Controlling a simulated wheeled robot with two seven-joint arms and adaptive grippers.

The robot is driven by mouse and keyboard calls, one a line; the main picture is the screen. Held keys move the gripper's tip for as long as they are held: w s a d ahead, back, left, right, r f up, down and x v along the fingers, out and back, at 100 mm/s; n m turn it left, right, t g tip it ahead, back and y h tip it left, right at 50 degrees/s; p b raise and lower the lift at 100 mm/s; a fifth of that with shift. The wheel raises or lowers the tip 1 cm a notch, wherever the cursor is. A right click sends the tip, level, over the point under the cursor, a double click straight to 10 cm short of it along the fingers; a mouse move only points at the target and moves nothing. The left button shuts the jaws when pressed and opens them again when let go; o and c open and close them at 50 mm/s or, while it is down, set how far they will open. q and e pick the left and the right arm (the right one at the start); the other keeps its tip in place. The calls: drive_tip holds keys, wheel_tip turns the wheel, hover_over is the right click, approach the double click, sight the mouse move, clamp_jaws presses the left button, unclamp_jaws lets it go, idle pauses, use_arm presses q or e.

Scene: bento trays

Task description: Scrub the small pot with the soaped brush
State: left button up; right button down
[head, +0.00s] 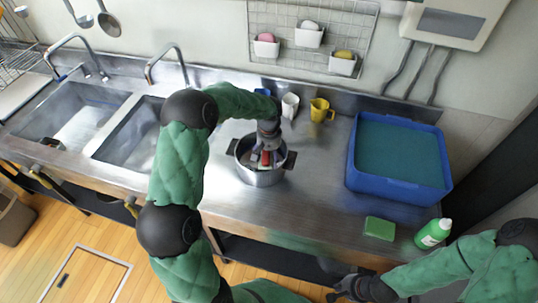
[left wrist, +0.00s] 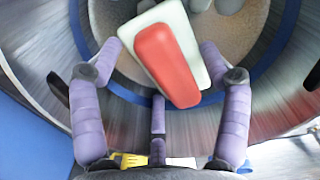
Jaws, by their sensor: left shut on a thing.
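The small pot (head: 262,179) is steel with two dark side handles and stands on the steel counter. My left arm reaches over it from the left, and my left gripper (head: 266,158) points down into it. In the left wrist view, my left gripper (left wrist: 160,55) has its purple fingers on both sides of a red and white brush (left wrist: 168,62) and is shut on it. The brush is inside the pot, over its brownish floor (left wrist: 125,65). Bristles and any soap on them are hidden. My right gripper (head: 345,288) is dark, low at the counter's front edge, away from the pot.
A blue tub (head: 352,165) stands to the right, with a green sponge (head: 380,228) and green-white bottle (head: 433,234) in front. A white cup (head: 290,105) and yellow mug (head: 320,110) stand behind the pot. Two sink basins (head: 80,112) lie left. Counter right of the pot is clear.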

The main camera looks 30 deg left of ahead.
use_arm(q)
drive_tip(key=shift+f+b, duration=0.4)
drive_tip(key=shift+f, duration=0.25)
drive_tip(key=shift+d, duration=0.15)
drive_tip(key=shift+w+d+r, duration=0.1)
drive_tip(key=shift+w+d, duration=0.1)
drive_tip(key=shift+d, duration=0.6)
drive_tip(key=shift+w+d, duration=0.2)
drive_tip(key=shift+d, duration=0.6)
drive_tip(key=shift+s+a+f, duration=0.15)
drive_tip(key=shift+s+a, duration=0.1)
drive_tip(key=shift+a, duration=0.5)
drive_tip(key=shift+s+a+f, duration=0.15)
drive_tip(key=shift+s+a, duration=0.05)
drive_tip(key=shift+a, duration=0.5)
drive_tip(key=shift+s+a+f, duration=0.1)
drive_tip(key=shift+s+a, duration=0.05)
drive_tip(key=shift+a, duration=0.1)
